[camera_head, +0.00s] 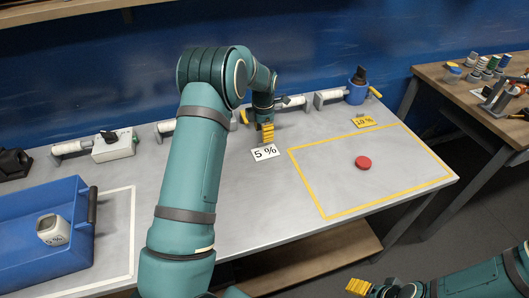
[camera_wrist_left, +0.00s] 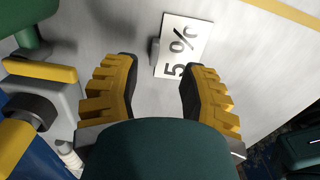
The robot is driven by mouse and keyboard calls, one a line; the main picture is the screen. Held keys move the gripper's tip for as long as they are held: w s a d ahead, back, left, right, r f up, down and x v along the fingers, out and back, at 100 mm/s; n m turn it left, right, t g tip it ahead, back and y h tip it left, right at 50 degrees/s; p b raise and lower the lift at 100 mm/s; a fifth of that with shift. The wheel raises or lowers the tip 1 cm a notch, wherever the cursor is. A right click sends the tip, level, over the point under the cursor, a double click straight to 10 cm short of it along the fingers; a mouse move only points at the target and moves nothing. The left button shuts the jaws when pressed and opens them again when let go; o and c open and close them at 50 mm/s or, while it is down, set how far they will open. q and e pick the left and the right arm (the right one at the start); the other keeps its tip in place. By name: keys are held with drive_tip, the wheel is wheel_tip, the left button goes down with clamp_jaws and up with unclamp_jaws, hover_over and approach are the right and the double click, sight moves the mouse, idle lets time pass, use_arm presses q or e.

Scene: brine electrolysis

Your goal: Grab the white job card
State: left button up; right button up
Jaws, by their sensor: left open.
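My left gripper (camera_head: 267,139) is just behind the card in the head view. In the left wrist view its yellow fingers (camera_wrist_left: 158,75) are spread apart, with the card beyond and partly between their tips. Nothing is held. My right gripper (camera_head: 372,289) is at the bottom right of the head view, away from the table top; its jaw opening is unclear.
A blue crate (camera_head: 75,262) with a white container (camera_head: 52,230) is at left. White pipe fittings and valves line the back edge.

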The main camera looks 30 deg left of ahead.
sight(262, 142)
use_arm(q)
drive_tip(key=shift+a+f+b, duration=0.2)
drive_tip(key=shift+f+b, duration=0.2)
drive_tip(key=shift+f, duration=1)
drive_tip(key=shift+a+f+b, duration=0.2)
drive_tip(key=shift+f+b, duration=0.15)
drive_tip(key=shift+f, duration=1)
drive_tip(key=shift+r, duration=0.1)
clamp_jaws()
